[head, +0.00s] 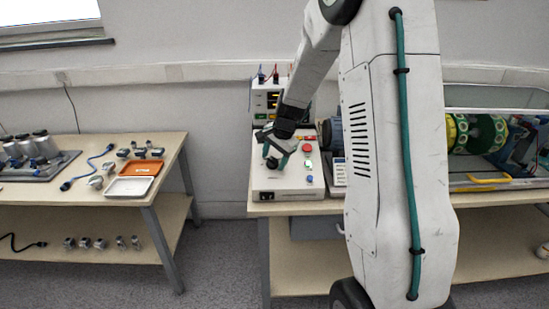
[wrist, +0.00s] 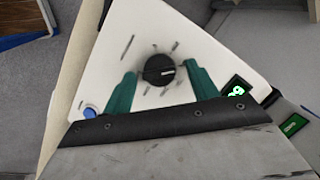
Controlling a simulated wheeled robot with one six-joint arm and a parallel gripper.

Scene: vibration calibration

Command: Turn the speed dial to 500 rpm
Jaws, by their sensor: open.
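The speed dial (wrist: 159,70) is a round black knob with a white pointer line, on the white top of a control box (head: 288,183). Tick marks surround it; no numbers are readable. In the wrist view my gripper (wrist: 157,75) has its green fingers apart, one on each side of the dial. I cannot tell whether they touch it. In the head view my gripper (head: 277,153) is over the box and hides the dial.
The box also bears a red button (head: 307,148) and a blue knob (head: 310,179). A power supply (head: 266,98) stands behind it. A motor rig with a green wheel (head: 487,133) is on the right. The left table (head: 170,158) holds an orange tray (head: 141,168) and a white tray (head: 129,187).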

